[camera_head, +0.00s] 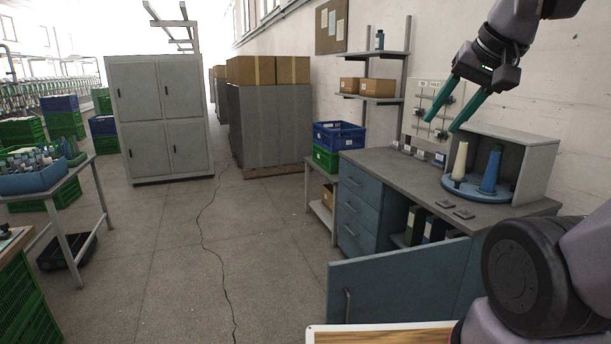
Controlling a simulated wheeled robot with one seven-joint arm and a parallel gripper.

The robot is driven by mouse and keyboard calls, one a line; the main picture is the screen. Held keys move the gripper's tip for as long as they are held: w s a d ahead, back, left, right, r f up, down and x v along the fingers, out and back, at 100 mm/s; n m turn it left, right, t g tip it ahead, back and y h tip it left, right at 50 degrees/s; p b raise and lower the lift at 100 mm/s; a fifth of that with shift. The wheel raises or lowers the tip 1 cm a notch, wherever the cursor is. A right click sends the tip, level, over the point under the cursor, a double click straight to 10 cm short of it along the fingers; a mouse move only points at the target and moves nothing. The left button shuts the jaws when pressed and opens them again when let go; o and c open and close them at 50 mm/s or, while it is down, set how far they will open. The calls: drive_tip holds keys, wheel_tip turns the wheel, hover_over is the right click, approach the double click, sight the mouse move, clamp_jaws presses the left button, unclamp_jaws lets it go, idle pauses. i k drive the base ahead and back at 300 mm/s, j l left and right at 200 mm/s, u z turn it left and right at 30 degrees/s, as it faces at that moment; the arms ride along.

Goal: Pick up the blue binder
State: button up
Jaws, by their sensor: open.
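The blue binder (434,228) stands upright in the open compartment under the grey workbench. A green binder (413,226) stands just left of it. The open blue cabinet door (395,284) is in front and hides the lower parts of both. My gripper (441,125) has two teal fingers, apart and empty, pointing down and left. It shows high above the workbench in the picture, well above the binders and touching nothing.
Blue (340,135) and green crates stand left of the bench. The floor (270,250) in the middle is open.

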sight(435, 227)
drive_tip(key=l+z, duration=0.2)
drive_tip(key=z, duration=0.15)
drive_tip(key=i+j+z, duration=0.1)
drive_tip(key=j+z, duration=0.4)
drive_tip(key=j, duration=0.55)
drive_tip(key=j+z, duration=0.5)
drive_tip(key=j, duration=0.55)
drive_tip(key=k, duration=0.05)
